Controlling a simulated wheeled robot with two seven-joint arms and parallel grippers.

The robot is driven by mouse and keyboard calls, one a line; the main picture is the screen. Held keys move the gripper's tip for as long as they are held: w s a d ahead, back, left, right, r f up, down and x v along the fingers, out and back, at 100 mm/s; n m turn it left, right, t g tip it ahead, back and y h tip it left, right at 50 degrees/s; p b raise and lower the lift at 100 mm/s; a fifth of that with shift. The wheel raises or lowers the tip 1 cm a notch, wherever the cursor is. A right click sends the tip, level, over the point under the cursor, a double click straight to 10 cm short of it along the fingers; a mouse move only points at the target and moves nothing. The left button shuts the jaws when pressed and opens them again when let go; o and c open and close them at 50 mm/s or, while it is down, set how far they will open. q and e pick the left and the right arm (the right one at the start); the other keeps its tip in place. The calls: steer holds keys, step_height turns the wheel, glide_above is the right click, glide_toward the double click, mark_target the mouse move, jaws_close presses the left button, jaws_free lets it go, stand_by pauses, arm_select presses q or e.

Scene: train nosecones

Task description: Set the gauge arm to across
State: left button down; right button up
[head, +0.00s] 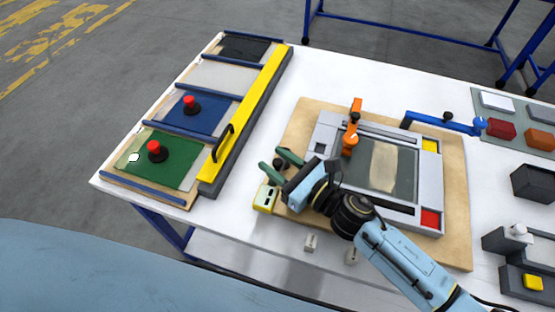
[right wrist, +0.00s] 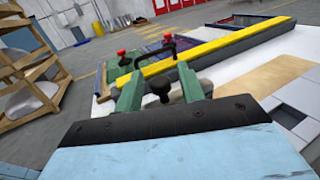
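I cannot tell for sure which part is the gauge arm. A blue arm (head: 440,122) with a black knob lies to the frame's upper right. My right gripper (head: 280,164) is at the frame's lower left, its green fingers apart. A black knob (head: 279,162) shows between the fingers; the right wrist view shows the knob (right wrist: 160,82) there too, with gaps on both sides. What the knob is fixed to is mostly hidden. My left gripper is not in view.
A yellow-and-grey bar (head: 248,115) with a black handle edges the board of coloured panels at left, where two red knobs (head: 155,148) stand. A yellow block (head: 265,196) sits beside my right gripper. Grey blocks and trays (head: 533,182) fill the right side.

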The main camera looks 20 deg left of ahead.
steer(key=shift+a, duration=0.1)
jaws_close()
stand_by(0.4)
